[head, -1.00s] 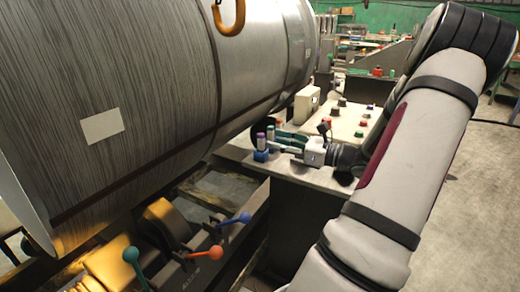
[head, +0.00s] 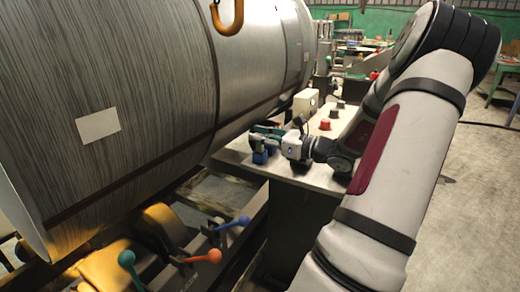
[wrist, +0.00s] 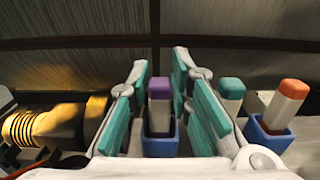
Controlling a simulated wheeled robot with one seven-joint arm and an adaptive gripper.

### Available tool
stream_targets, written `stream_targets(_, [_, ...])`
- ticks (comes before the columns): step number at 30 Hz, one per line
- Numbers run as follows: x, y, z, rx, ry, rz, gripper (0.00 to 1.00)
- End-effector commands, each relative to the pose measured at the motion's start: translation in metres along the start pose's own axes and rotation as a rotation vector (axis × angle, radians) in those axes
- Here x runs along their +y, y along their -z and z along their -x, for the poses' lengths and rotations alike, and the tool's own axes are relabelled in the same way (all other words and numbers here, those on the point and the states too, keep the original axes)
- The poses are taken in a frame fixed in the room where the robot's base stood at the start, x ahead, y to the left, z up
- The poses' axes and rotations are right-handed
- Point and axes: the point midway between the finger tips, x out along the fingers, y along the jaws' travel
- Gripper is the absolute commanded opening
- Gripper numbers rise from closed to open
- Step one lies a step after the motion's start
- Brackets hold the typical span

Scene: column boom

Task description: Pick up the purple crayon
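The purple crayon (wrist: 159,92) stands upright in a small blue holder (wrist: 160,146) in the wrist view. It has a purple tip and a white-grey body. My gripper (wrist: 160,72) is open, with teal-padded fingers on the left and right of the crayon and visible gaps on both sides. In the head view my gripper (head: 266,136) is at the bench edge, above a blue holder (head: 260,157). The crayon is hidden behind the fingers there.
A green-tipped crayon (wrist: 231,92) and an orange-tipped crayon (wrist: 284,104) in another blue holder (wrist: 270,136) stand just right of my right finger. A large metal drum (head: 150,80) overhangs close behind the gripper. Colored levers (head: 205,256) are at lower left.

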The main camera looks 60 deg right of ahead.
Motion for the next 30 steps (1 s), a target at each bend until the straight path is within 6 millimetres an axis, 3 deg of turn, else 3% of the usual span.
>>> stream_targets(14, [0.0, -0.002, 0.0, 0.0, -0.001, 0.0, 0.0])
stream_targets(20, [0.001, -0.019, 0.0, 0.0, -0.002, 0.002, 0.0])
stream_targets(24, [0.0, -0.041, 0.0, 0.001, -0.001, 0.004, 0.0])
stream_targets(30, [0.022, -0.041, 0.04, 0.002, 0.003, -0.002, 0.0])
